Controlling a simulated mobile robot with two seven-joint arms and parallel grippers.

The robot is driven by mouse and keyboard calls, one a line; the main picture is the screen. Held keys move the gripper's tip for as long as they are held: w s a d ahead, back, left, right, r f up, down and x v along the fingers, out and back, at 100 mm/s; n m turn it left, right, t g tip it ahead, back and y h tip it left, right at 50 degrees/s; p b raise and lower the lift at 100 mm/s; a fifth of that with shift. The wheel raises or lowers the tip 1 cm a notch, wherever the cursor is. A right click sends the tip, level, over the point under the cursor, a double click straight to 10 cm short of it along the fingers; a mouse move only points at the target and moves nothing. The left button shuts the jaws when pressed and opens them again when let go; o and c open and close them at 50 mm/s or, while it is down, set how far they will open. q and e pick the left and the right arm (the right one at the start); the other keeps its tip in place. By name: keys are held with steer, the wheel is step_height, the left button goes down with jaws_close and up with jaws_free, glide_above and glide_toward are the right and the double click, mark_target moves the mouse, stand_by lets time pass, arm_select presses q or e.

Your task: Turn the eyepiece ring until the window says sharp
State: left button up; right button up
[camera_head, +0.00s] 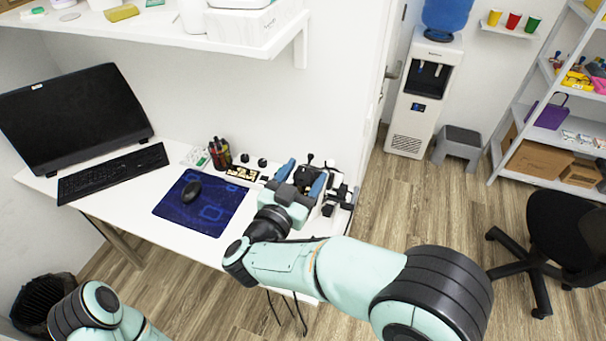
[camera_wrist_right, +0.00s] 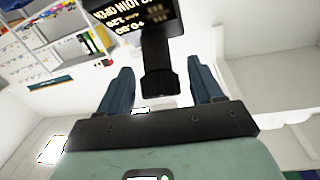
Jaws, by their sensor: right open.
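My right gripper (camera_head: 302,178) is over the right end of the white desk, its two blue fingers apart. In the right wrist view the open fingers (camera_wrist_right: 162,88) stand either side of a black part (camera_wrist_right: 160,55), with a visible gap on each side. I cannot tell whether this part is the eyepiece ring. A dark window (camera_wrist_right: 128,18) with pale lettering shows upside down and cut off; I cannot read its state surely. In the head view a small dark panel with yellowish marks (camera_head: 243,173) lies left of the gripper. A black-and-white device (camera_head: 336,194) is partly hidden behind the gripper. My left gripper is out of view.
A mouse (camera_head: 191,191) lies on a blue mat (camera_head: 215,219). A pen holder (camera_head: 220,152), keyboard (camera_head: 113,172) and monitor (camera_head: 72,115) stand further left. A white shelf (camera_head: 170,38) overhangs the desk. A water dispenser (camera_head: 424,95) and chair (camera_head: 565,235) are to the right.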

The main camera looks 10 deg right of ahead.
steer(key=c, duration=1)
steer(key=shift+m, duration=0.3)
steer(key=m+g+h, duration=0.2)
steer(key=m, duration=0.1)
steer(key=shift+g+b, duration=0.35)
steer(key=shift+g, duration=0.05)
steer(key=shift+m+g+h, duration=0.5)
steer(key=shift+m+g, duration=0.8)
steer(key=shift+m, duration=0.8)
steer(key=o, duration=1)
